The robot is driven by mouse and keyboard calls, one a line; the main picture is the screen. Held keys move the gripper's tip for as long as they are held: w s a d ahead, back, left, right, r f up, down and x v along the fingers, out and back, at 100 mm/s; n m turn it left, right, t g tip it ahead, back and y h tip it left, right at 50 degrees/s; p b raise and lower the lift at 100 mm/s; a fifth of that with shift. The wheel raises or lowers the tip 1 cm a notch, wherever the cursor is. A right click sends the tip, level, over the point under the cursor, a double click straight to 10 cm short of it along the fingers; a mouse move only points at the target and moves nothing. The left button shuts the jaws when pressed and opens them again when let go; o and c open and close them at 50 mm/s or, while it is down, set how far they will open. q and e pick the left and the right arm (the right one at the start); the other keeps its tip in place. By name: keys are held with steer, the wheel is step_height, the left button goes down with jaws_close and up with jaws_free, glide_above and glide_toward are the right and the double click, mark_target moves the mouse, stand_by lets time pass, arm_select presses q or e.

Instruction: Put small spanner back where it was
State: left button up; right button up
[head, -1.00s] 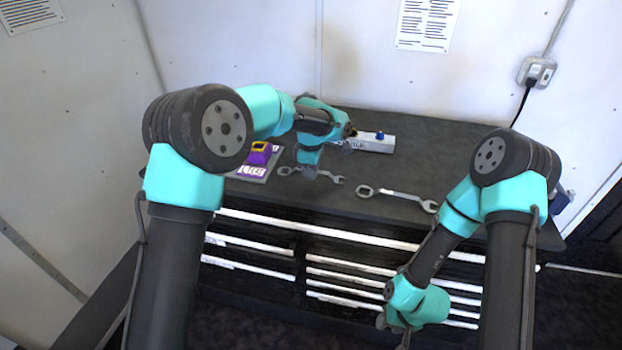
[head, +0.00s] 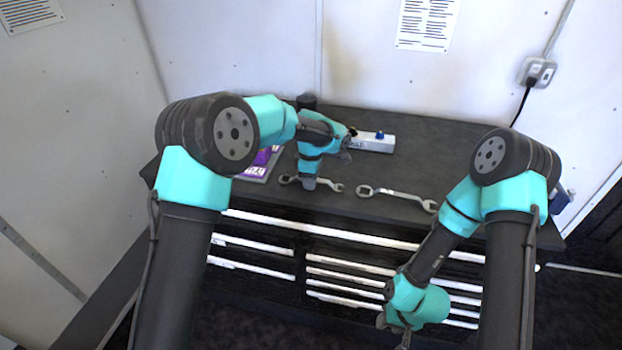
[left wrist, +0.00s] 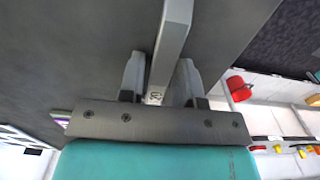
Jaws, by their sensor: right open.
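The small spanner (head: 325,185) is level at the front left of the dark bench top; I cannot tell if it touches the surface. My left gripper (head: 309,184) points down over it and is shut on its handle. In the left wrist view the grey handle (left wrist: 172,40) runs between the two fingers (left wrist: 160,85), and the surface under it is dark. In the head view the gripper hides the middle of the spanner. My right gripper (head: 393,330) is open, low in front of the drawers, away from the spanner.
A larger spanner (head: 400,195) lies to the right of the small one. A purple item (head: 262,158) sits left, partly behind my left arm. A silver box with a blue knob (head: 375,143) stands behind. The right of the bench top (head: 450,150) is clear.

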arm_select(q)
steer(key=shift+o, duration=1)
steer(key=shift+r, duration=0.1)
step_height(320, 180, up, 12)
